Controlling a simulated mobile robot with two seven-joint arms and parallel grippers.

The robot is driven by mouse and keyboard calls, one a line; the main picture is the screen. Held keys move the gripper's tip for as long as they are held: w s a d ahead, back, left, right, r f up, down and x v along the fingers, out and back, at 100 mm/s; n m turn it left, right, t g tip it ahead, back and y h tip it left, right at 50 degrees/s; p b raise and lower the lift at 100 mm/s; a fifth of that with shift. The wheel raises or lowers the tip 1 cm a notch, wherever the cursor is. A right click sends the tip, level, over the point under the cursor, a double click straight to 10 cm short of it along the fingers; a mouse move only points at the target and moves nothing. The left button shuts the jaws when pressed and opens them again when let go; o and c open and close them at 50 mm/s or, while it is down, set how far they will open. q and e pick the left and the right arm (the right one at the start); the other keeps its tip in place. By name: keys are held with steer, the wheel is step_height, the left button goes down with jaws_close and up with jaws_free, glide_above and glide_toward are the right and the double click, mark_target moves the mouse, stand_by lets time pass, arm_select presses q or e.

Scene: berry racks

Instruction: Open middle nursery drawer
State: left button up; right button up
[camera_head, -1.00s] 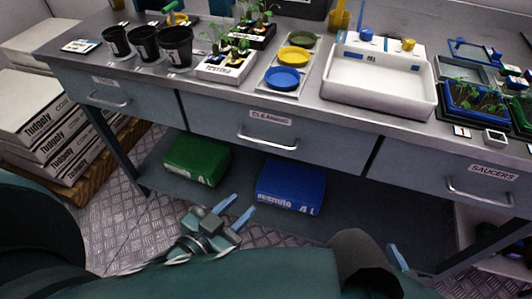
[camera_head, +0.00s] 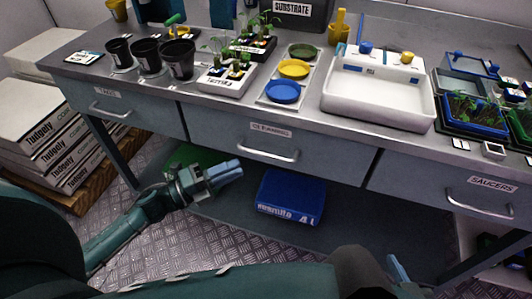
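The middle drawer (camera_head: 330,160) is grey, carries a "CLEANING" label and a silver bar handle (camera_head: 268,155), and sits closed, its front in line with its neighbours. My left gripper (camera_head: 238,171) is below and left of that handle in the picture, apart from it, holding nothing that I can see. Its blue fingers overlap from this angle, so I cannot tell the gap. My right gripper (camera_head: 398,268) shows only as a blue fingertip at the bottom edge, well below the drawers; the rest is hidden by my own arm.
Closed drawers flank it: a left one (camera_head: 135,107) and one labelled "SAUCERS" (camera_head: 440,192). A blue bag (camera_head: 290,197) and a partly hidden green bag (camera_head: 183,158) lie on the lower shelf. Pots, saucers and a white sink (camera_head: 375,95) stand on the counter.

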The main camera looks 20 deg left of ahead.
mark_target(266, 154)
arm_select(q)
steer(key=x, duration=0.9)
steer(key=shift+w+d, duration=0.1)
steer(key=shift+d, duration=0.1)
steer(key=shift+c, duration=0.2)
jaws_close()
